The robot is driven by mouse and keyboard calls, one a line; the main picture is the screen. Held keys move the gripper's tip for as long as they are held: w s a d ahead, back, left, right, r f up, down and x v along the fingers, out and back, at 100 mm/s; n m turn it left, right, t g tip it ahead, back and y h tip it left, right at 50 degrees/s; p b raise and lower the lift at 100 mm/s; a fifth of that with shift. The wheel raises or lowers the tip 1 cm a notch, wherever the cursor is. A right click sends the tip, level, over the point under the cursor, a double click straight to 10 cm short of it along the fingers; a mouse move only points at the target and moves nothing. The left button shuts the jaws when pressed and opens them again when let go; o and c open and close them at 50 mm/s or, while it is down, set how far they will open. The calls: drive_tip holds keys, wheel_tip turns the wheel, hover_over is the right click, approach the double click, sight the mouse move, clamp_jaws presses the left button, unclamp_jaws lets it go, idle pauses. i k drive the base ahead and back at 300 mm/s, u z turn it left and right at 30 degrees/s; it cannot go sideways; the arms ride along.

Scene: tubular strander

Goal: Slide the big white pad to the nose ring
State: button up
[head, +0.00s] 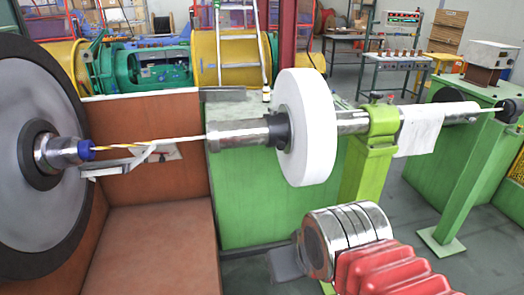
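The big white pad (305,127) is a thick white disc standing upright. It sits around a horizontal steel shaft, against a dark collar (277,133), above a green cabinet. The machine's nose is at the far left: a steel hub (58,152) with a blue ring (86,150) at its tip, in front of a big dark wheel. I cannot tell which part is the nose ring. A gap lies between the blue ring and the shaft's left end (215,137), crossed by a thin yellow and white strand (150,144). I cannot make out my gripper or its fingers.
A yellow-green post (368,165) clamps the shaft right of the pad. A white cloth (420,130) hangs farther right. A brown guard (150,180) stands below the strand. A ringed steel cylinder (345,238) and red ribbed parts (390,270) fill the lower right foreground.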

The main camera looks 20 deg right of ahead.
sight(303, 133)
drive_tip(key=u, duration=0.55)
drive_tip(key=k, duration=1)
drive_tip(key=z, duration=0.65)
drive_tip(key=i, duration=1)
